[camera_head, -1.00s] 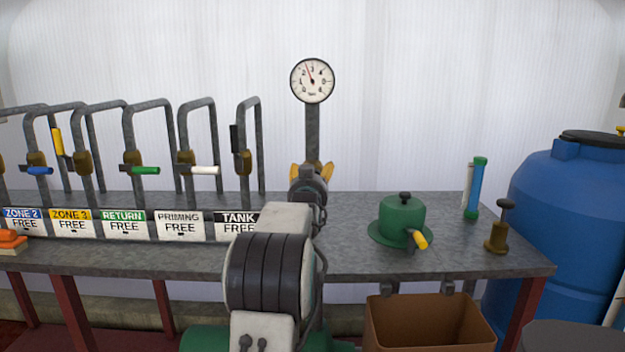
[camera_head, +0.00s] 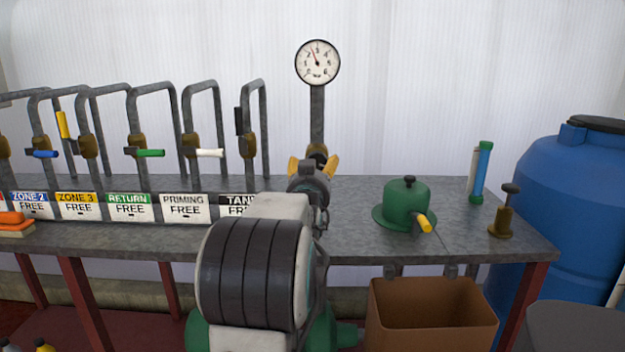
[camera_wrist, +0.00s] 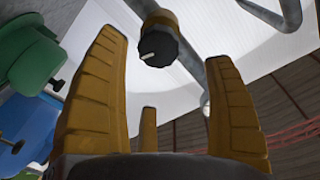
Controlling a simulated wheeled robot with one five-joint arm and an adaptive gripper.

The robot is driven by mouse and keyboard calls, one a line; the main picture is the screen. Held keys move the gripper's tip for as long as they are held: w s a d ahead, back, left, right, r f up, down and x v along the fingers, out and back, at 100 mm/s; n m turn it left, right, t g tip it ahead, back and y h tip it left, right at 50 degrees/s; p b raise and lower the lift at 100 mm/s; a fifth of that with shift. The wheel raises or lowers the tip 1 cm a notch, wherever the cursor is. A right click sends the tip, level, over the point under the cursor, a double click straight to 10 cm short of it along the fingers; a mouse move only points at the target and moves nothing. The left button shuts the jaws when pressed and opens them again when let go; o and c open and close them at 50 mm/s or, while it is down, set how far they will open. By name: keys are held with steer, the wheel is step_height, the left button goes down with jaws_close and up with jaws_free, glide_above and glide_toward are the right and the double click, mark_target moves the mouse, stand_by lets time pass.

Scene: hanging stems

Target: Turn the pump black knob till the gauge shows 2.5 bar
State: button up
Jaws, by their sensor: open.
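The pump's black knob (camera_wrist: 158,45) shows in the wrist view, on a brass-coloured collar, with a pale line across its face. My gripper (camera_wrist: 164,50) is open there, its yellow fingers to either side of and below the knob; I see no contact. In the head view my gripper (camera_head: 313,160) is at the foot of the gauge post, and the knob is mostly hidden behind it. The round white gauge (camera_head: 317,62) tops the post. Its needle points up and slightly left, apparently between 2 and 3; the exact reading is too small to tell.
The grey bench (camera_head: 350,240) carries pipes with coloured valve levers and FREE signs at left. A green lidded pot (camera_head: 404,205), a blue-green tube (camera_head: 481,172) and a brass plunger (camera_head: 503,213) stand at right. A brown bin (camera_head: 430,315) and blue tank (camera_head: 570,200) are near.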

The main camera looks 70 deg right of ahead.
steer(key=shift+v, duration=2.2)
steer(key=w+a+n+t+y+p, duration=0.4)
steer(key=w+a+n+y+p, duration=0.25)
steer(key=w+a, duration=0.75)
steer(key=w+a+n+y+p, duration=0.2)
steer(key=a+p, duration=0.1)
steer(key=a, duration=0.5)
steer(key=w+a+n+y+p, duration=0.2)
steer(key=w+a+y, duration=0.1)
steer(key=a, duration=0.5)
steer(key=s+a+n+g+y+p, duration=0.2)
steer(key=s+a, duration=0.5)
steer(key=a, duration=0.4)
steer(key=s+a+n+g+y+p, duration=0.2)
steer(key=s+a+n+y+p, duration=0.2)
steer(key=s+a+n+p, duration=0.3)
steer(key=a+f+n, duration=0.1)
steer(key=a, duration=0.4)
steer(key=shift+g, duration=0.3)
